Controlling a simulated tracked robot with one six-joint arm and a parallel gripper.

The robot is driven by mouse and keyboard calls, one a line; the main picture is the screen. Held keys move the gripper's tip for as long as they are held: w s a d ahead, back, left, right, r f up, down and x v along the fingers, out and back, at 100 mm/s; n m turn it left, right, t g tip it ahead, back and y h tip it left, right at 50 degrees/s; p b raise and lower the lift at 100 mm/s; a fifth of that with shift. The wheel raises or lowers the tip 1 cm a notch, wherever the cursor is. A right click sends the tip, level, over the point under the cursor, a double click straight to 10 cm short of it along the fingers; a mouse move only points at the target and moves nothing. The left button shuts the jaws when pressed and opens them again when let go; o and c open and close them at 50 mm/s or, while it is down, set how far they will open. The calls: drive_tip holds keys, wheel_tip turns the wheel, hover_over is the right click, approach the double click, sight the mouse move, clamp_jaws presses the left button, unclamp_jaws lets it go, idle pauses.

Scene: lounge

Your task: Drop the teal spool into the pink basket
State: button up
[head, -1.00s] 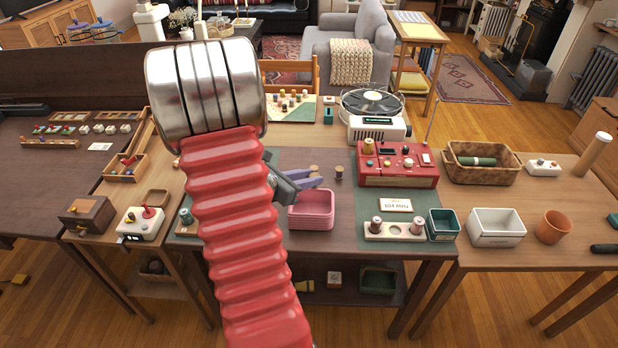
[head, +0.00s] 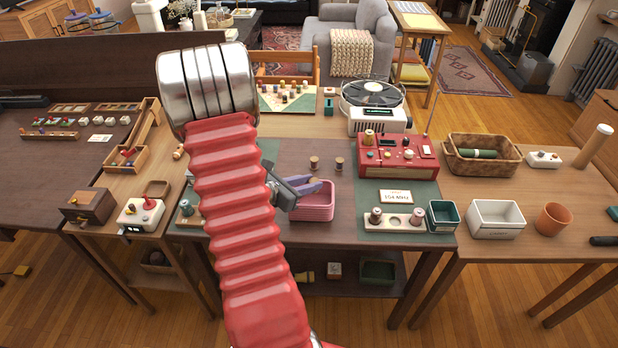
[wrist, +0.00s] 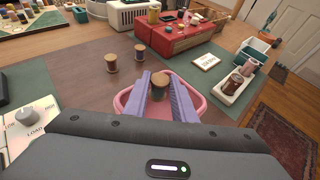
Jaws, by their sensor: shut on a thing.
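The pink basket (head: 314,213) stands on the dark middle table; in the wrist view its rim (wrist: 204,107) surrounds the fingertips. My gripper (head: 314,186) has purple fingers, seen over the basket. In the wrist view my gripper (wrist: 160,82) is shut on a spool (wrist: 159,79) with a brown wooden top.
A white holder (head: 378,222) with spools, a card (head: 397,196) and a red radio (head: 398,168) are to the right. A green box (head: 442,216) and white bin (head: 496,219) stand further right.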

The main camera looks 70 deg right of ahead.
drive_tip(key=shift+f, duration=0.15)
drive_tip(key=o, duration=1.1)
drive_tip(key=shift+w+a, duration=0.1)
drive_tip(key=v, duration=1.3)
drive_tip(key=shift+w+a, duration=0.15)
idle(0.4)
